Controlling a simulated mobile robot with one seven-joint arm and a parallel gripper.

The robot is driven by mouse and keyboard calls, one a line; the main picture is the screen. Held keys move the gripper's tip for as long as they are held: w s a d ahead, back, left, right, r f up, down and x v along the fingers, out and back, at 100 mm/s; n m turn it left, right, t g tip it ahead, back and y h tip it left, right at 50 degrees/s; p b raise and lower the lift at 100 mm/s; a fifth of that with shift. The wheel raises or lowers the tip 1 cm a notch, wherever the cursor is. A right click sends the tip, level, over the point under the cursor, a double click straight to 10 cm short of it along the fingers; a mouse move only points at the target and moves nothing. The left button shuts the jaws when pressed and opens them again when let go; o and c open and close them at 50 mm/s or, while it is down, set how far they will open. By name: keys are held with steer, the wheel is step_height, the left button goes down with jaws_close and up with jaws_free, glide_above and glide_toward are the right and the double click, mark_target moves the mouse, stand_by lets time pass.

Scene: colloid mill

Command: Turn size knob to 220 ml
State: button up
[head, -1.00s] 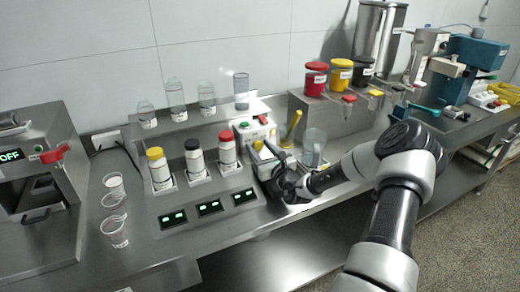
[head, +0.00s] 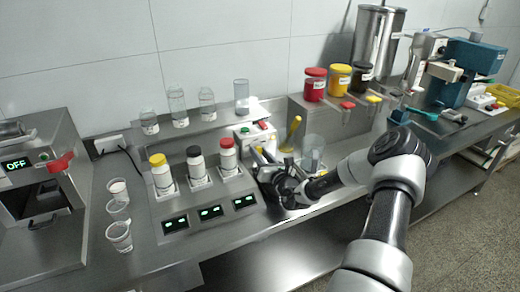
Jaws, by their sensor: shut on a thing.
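A small white machine (head: 252,136) with a green and a red button on top stands right of the three capped bottles. My gripper (head: 262,156) is at the front of this machine, fingers pointing up and away from me. It is shut on a small part there, which looks to be the size knob. The knob itself is hidden by the fingers and wrist, so its setting and marks cannot be read.
A clear jug (head: 313,146) and a yellow-handled tool (head: 291,132) stand close right of my gripper. Bottles with yellow, black and red caps (head: 228,157) stand in a steel rack on the left. Clear cups (head: 120,236) stand near the left machine (head: 38,170).

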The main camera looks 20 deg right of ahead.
steer(key=m+p, duration=0.2)
steer(key=m, duration=0.2)
steer(key=shift+r+m+p, duration=0.1)
steer(key=shift+m+p, duration=0.2)
steer(key=shift+p, duration=0.1)
steer(key=shift+m+p, duration=0.7)
steer(key=shift+m, duration=0.9)
steer(key=o, duration=1.1)
steer(key=shift+c, duration=0.2)
step_height(320, 180, up, 10)
steer(key=shift+p, duration=0.4)
